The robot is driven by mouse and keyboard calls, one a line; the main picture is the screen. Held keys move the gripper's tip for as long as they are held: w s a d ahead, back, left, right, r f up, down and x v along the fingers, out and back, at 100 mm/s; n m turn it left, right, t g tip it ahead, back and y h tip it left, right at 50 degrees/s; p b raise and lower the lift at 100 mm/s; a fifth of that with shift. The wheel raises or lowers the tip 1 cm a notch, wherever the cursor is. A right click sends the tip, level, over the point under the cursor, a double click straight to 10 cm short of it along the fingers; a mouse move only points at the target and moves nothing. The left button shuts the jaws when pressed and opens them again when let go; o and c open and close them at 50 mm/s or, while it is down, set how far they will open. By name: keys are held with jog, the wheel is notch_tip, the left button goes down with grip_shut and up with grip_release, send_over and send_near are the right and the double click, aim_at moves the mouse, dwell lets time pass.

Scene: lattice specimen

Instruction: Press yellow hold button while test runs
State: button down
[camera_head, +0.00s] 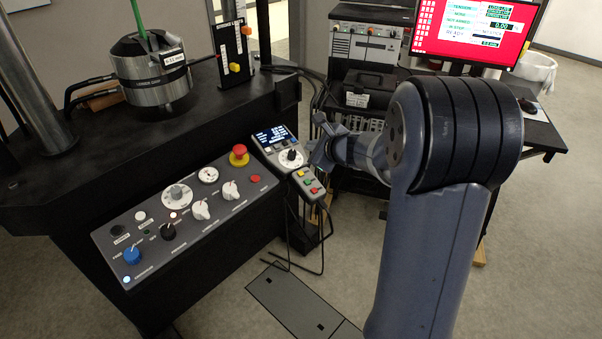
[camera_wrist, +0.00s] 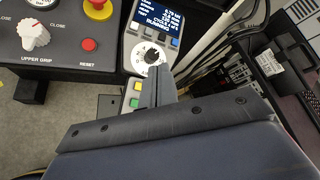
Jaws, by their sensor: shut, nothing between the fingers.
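A grey hand controller hangs at the right end of the black machine's front. It has a lit blue display (camera_head: 271,135), a dial (camera_head: 291,157) and small coloured buttons (camera_head: 308,183) below. In the wrist view the yellow button (camera_wrist: 137,87) shows beside my fingers, with a green button (camera_wrist: 134,102) beneath it. My gripper (camera_head: 322,151) is shut and empty, close to the controller's right side. In the wrist view the closed fingers (camera_wrist: 155,84) appear just right of the yellow button and below the dial. I cannot tell whether they touch the controller; part of it is hidden behind them.
A grey control panel (camera_head: 150,247) with knobs and a red emergency stop (camera_head: 239,154) lies left of the controller. Cables hang below it. A rack (camera_head: 365,48) and a red monitor screen (camera_head: 477,30) stand behind my arm. Open floor is at front.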

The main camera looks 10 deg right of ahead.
aim_at(306, 180)
jog(key=shift+w+a+f+b, duration=0.2)
jog(key=shift+w+f+b, duration=0.1)
jog(key=shift+f+b, duration=1)
jog(key=shift+w+a+f+b, duration=0.3)
jog(key=shift+f+b, duration=0.75)
jog(key=shift+f, duration=0.5)
jog(key=shift+w+a+f+b, duration=0.15)
jog(key=shift+w+f+b, duration=0.15)
jog(key=shift+f+b, duration=1)
jog(key=shift+f, duration=0.2)
jog(key=shift+w+f+b, duration=0.1)
jog(key=shift+f+b, duration=0.15)
jog(key=shift+b, duration=0.2)
jog(key=shift+a+f+b, duration=0.1)
jog(key=shift+f+b, duration=0.3)
jog(key=shift+r+p, duration=0.55)
jog(key=shift+r, duration=0.2)
jog(key=shift+s+d+r+p, duration=0.15)
jog(key=shift+s+r+p, duration=0.05)
jog(key=shift+r+p, duration=0.55)
jog(key=shift+s+d+r+p, duration=0.25)
jog(key=shift+r+p, duration=0.25)
jog(key=shift+r, duration=0.4)
jog(key=shift+s+d+r+p, duration=0.1)
jog(key=shift+s+r+p, duration=0.1)
jog(key=shift+r+p, duration=0.55)
